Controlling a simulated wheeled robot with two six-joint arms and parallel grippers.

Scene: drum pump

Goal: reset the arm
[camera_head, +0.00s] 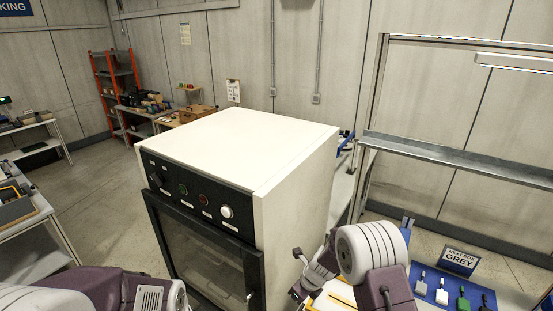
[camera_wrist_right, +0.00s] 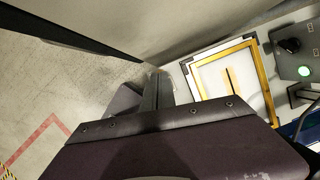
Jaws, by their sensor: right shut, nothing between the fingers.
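My right arm comes in at the lower right of the head view, in front of the right side of a white cabinet (camera_head: 245,150). My right gripper (camera_wrist_right: 158,88) shows in the right wrist view with its dark fingers together and nothing between them. It is near a pale, flat surface of an object at the top of that view; I cannot tell whether it touches it. My left arm shows only as purple and white links at the lower left of the head view. The left gripper is out of view.
The cabinet has a dark control panel (camera_head: 190,190) and a closed glass door (camera_head: 205,250). A blue mat (camera_head: 424,302) with several tags and a "NEXT BOX GREY" sign (camera_head: 459,262) lies right. A yellow-edged frame (camera_wrist_right: 262,85) is beside a green-button panel (camera_wrist_right: 293,70).

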